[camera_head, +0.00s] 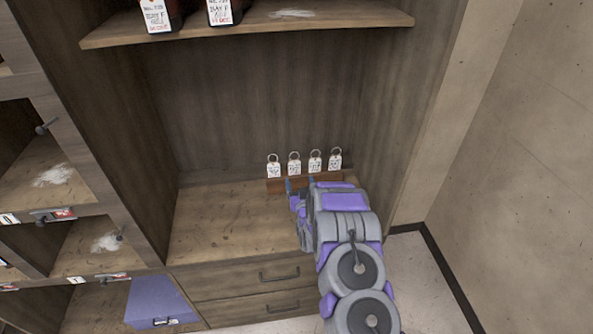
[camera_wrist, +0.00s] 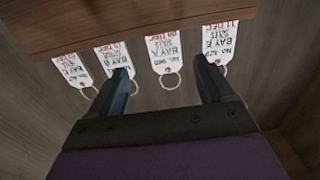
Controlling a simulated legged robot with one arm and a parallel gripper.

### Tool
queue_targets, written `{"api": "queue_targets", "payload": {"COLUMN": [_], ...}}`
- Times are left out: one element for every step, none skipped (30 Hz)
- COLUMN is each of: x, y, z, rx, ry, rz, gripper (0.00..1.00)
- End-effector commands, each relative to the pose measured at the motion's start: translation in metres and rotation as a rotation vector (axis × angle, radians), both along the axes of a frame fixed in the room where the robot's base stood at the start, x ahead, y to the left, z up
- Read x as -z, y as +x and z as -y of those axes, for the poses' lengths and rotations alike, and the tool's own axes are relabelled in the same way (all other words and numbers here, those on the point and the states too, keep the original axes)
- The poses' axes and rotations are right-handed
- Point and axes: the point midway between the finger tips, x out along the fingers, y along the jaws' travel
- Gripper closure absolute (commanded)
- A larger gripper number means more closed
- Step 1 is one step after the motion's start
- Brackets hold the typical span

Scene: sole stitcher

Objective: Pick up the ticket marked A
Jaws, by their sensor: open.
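Four ring-topped white tickets stand in a row on a small wooden rack (camera_head: 275,185). In the wrist view they appear upside down, with the rack (camera_wrist: 130,18) at the top. My gripper (camera_head: 300,184) is open and empty at the rack's front. In the wrist view, one ticket (camera_wrist: 166,54) lies between the open fingers (camera_wrist: 161,67); it appears to be the second from the left (camera_head: 294,168) in the head view. The left finger overlaps the neighbouring ticket (camera_wrist: 106,60).
The rack stands on a wooden cabinet counter (camera_head: 215,220), clear on the left. A shelf (camera_head: 340,20) with tagged dark items hangs above. A side wall (camera_head: 392,120) rises close on the right. Drawers (camera_head: 245,285) and a purple box (camera_head: 160,300) are below.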

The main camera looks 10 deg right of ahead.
Motion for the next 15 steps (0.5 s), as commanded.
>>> {"api": "queue_targets", "payload": {"x": [0.000, 0.000, 0.000, 0.000, 0.001, 0.001, 0.001, 0.001, 0.001, 0.001, 0.001, 0.001, 0.000, 0.000, 0.001], "y": [0.004, 0.006, 0.007, 0.008, 0.009, 0.010, 0.011, 0.012, 0.014, 0.016, 0.018, 0.023, 0.026, 0.030, 0.035], "z": [-0.001, -0.002, -0.002, -0.003, -0.003, -0.002, -0.002, -0.001, -0.001, 0.000, 0.000, 0.001, 0.002, 0.003, 0.003], "rx": [-0.001, 0.000, 0.000, -0.001, -0.001, -0.001, -0.001, -0.001, -0.001, -0.001, -0.001, 0.000, 0.000, 0.000, 0.000], "ry": [-0.001, -0.002, -0.002, -0.002, -0.002, -0.002, -0.001, -0.001, 0.000, 0.000, 0.000, 0.000, 0.001, 0.001, 0.002], "rz": [0.002, 0.001, -0.001, -0.002, -0.002, -0.003, -0.003, -0.003, -0.003, -0.002, -0.001, 0.001, 0.003, 0.003, 0.002], "gripper": [0.19, 0.19, 0.19, 0.19, 0.19, 0.19, 0.19, 0.19, 0.19, 0.19, 0.19, 0.19, 0.19, 0.19, 0.19]}}
